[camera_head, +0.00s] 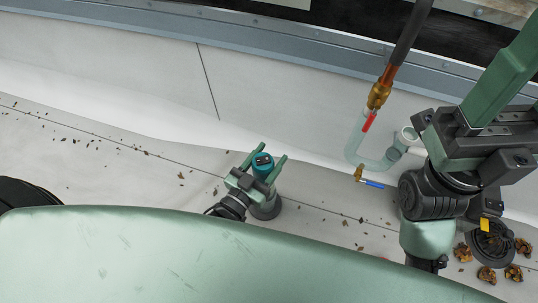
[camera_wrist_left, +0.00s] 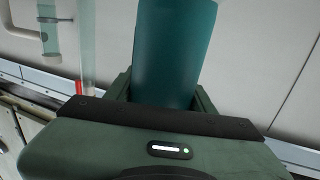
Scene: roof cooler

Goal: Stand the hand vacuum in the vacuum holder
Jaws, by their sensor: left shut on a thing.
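The hand vacuum (camera_head: 262,164) is teal with a dark top face, in the middle of the head view. My left gripper (camera_head: 267,169) is shut on it, with one green finger on each side. In the left wrist view the teal body of the vacuum (camera_wrist_left: 175,55) stands between the finger bases. A grey round piece (camera_head: 266,209) shows just below the gripper, perhaps the vacuum holder. I cannot tell whether the vacuum is inside it or only above it. My right gripper (camera_head: 500,80) is partly cut off at the right edge, and its opening is unclear.
A clear bent pipe (camera_head: 357,138) with a brass fitting (camera_head: 379,94), a red-handled valve (camera_head: 369,121) and a blue-handled valve (camera_head: 372,183) stands right of the vacuum. Dry leaves (camera_head: 487,274) lie at a dark drain (camera_head: 492,245). The pale floor to the left holds only scattered debris.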

